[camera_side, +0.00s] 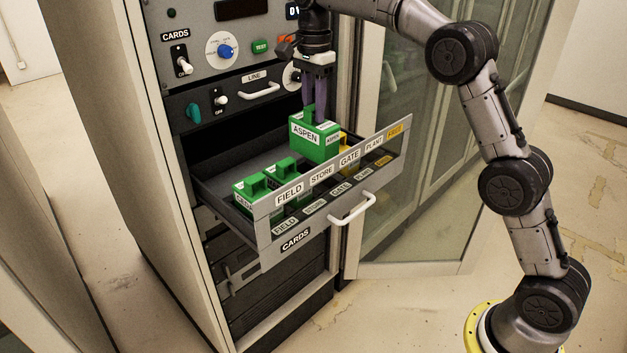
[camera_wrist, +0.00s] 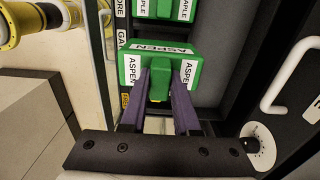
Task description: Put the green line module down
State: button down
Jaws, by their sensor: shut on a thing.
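The green line module labelled ASPEN (camera_side: 315,142) is in my gripper (camera_side: 318,100), whose two dark purple fingers are shut on its top grip. It hangs about level above the open CARDS drawer, over the GATE side. In the wrist view the ASPEN module (camera_wrist: 150,55) sits between the fingers of my gripper (camera_wrist: 160,84). Its underside and the place beneath it are hidden, so I cannot tell whether it touches anything. The drawer (camera_side: 222,158) has slots labelled FIELD, STORE, GATE, PLANT and FREE along its front.
Two other green modules stand in the drawer, one near FIELD (camera_side: 254,187) and one near STORE (camera_side: 284,168). The latter appears as MAPLE (camera_wrist: 165,8) in the wrist view. A yellow piece (camera_side: 346,152) shows partly beside ASPEN. The drawer's handle (camera_side: 351,209) and an open glass door (camera_side: 425,190) stand nearby.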

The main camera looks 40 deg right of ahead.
aim_at(313, 148)
notch_tip(313, 148, down, 10)
jog(key=shift+r, duration=0.2)
dwell(0.4)
jog(key=c, duration=0.7)
grip_release()
jog(key=shift+f, duration=0.15)
jog(key=shift+o, duration=0.2)
